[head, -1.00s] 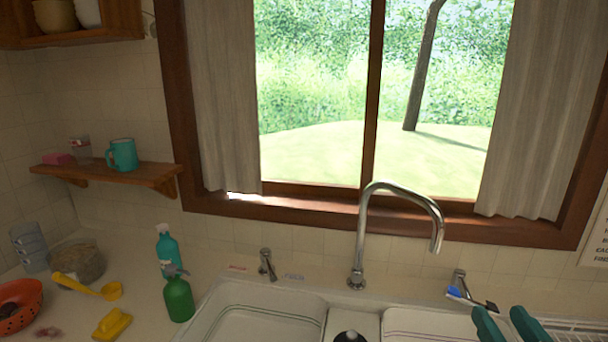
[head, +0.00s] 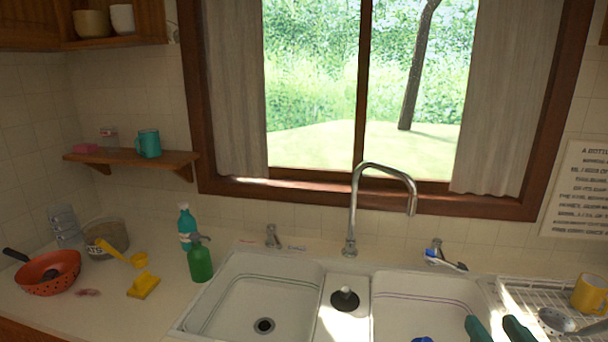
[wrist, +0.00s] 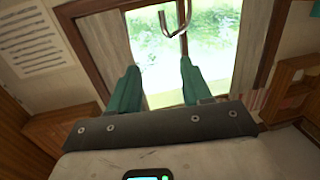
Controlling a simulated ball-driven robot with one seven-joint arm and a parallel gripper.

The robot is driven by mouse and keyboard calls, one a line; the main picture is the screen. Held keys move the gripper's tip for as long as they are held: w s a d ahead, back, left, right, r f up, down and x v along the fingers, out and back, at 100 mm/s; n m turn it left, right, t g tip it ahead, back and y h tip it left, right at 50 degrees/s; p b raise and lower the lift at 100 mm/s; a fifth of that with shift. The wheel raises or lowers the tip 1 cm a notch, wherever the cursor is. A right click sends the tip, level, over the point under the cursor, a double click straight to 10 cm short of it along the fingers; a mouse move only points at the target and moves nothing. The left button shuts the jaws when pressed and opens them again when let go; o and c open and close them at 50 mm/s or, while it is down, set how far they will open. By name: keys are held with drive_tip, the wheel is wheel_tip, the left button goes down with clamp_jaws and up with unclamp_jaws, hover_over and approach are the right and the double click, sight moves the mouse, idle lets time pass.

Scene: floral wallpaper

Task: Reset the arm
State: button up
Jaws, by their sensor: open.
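My gripper (head: 498,328) shows at the lower right of the head view as two teal fingers with a gap between them. It is in front of the right sink basin's edge and the dish rack. In the wrist view, my gripper (wrist: 160,85) has its two teal fingers spread apart with nothing between them. Beyond them are the window and the curved faucet (wrist: 175,22). No object is held.
The double sink (head: 250,296) with its tall faucet (head: 357,200) fills the front middle. A dish rack (head: 530,300) with a yellow mug (head: 590,293) is at right. Bottles (head: 200,260), a red colander (head: 48,272) and a yellow sponge (head: 143,286) stand left. A shelf (head: 130,158) juts from the wall.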

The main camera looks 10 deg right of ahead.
drive_tip(key=s+a+f+g+y, duration=0.1)
drive_tip(key=s+f+g, duration=0.25)
drive_tip(key=f, duration=0.65)
drive_tip(key=s+f+g+y, duration=0.15)
drive_tip(key=f+g, duration=0.25)
drive_tip(key=f, duration=0.6)
drive_tip(key=s+a+f+n+g, duration=0.1)
drive_tip(key=s+a+f+g, duration=0.1)
drive_tip(key=s+f+g, duration=0.2)
drive_tip(key=s+a+f+g+y+b, duration=0.1)
drive_tip(key=s+f+g, duration=0.3)
drive_tip(key=s+f, duration=0.5)
drive_tip(key=s, duration=0.2)
drive_tip(key=shift+s+a+f+n, duration=0.25)
drive_tip(key=shift+s+a+n, duration=0.05)
drive_tip(key=shift+a+n, duration=0.1)
